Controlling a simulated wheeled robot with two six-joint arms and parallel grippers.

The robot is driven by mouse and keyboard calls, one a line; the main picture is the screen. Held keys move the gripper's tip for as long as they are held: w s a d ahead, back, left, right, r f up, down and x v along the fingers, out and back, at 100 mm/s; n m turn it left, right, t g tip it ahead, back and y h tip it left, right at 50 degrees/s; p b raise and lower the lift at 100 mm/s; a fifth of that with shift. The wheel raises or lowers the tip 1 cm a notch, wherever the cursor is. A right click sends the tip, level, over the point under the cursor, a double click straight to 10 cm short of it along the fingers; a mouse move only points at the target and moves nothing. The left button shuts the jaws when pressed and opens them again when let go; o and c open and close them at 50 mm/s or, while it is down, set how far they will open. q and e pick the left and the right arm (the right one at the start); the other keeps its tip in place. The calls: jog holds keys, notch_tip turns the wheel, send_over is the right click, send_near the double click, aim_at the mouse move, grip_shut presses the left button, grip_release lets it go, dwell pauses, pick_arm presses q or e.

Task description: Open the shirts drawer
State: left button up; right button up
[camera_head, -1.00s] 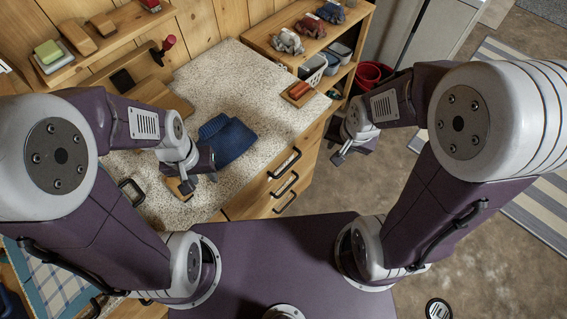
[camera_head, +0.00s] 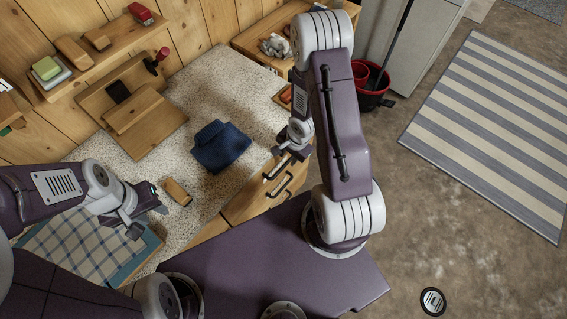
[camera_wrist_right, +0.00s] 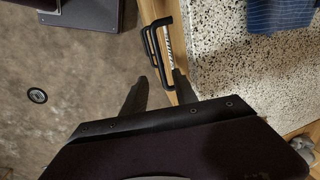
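The wooden drawer front (camera_head: 248,203) under the speckled counter carries black bar handles, one (camera_head: 282,186) below another; I cannot read any label for the shirts drawer. The drawers look shut. My right gripper (camera_head: 288,160) is at the drawer front by the upper handle, partly covering it.
A folded blue garment (camera_head: 222,146) lies on the speckled counter (camera_head: 200,92), near a small wooden block (camera_head: 178,191). A checked cloth (camera_head: 75,240) is at the left. A red-and-black bucket (camera_head: 370,92) and striped rug (camera_head: 490,125) are on the floor, which is otherwise open at right.

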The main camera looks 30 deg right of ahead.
aim_at(284, 166)
jog(key=f, duration=0.2)
jog(key=w+f, duration=0.1)
jog(key=f, duration=0.2)
jog(key=f+b, duration=0.1)
jog(key=f, duration=0.1)
jog(key=shift+w+a+f, duration=0.2)
jog(key=shift+a+f, duration=0.05)
jog(key=shift+a, duration=0.05)
jog(key=shift+a, duration=0.1)
grip_shut()
dwell(0.8)
